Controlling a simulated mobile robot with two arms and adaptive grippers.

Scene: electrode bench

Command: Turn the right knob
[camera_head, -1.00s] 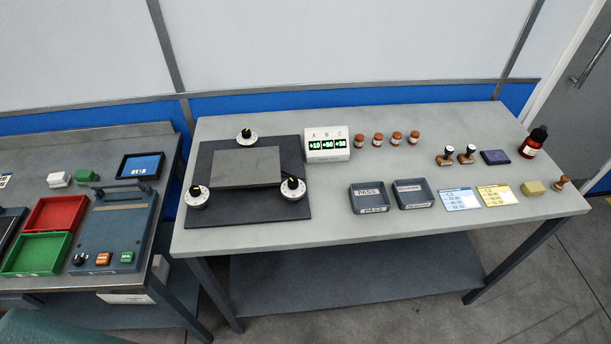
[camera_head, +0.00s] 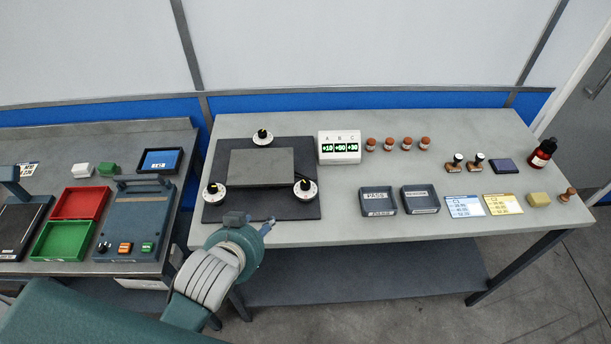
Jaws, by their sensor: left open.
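A dark square board (camera_head: 265,210) with a grey plate (camera_head: 262,168) carries three white dial knobs with black grips. The right knob (camera_head: 305,190) is at the board's front right corner, the left knob (camera_head: 214,193) at its left, and the back knob (camera_head: 262,137) behind the plate. A white display box (camera_head: 339,148) marked A, B, C shows green figures, seemingly +10, +50 and +30. My left gripper (camera_head: 252,221) is open over the board's front edge, left of and nearer than the right knob, not touching it. My right gripper is out of view.
PASS tray (camera_head: 378,211), another dark tray (camera_head: 420,210), cards, stamps and a red bottle (camera_head: 540,153) stand to the right on the grey table (camera_head: 330,230). A second bench with red tray (camera_head: 80,202) and green tray (camera_head: 62,241) is at left.

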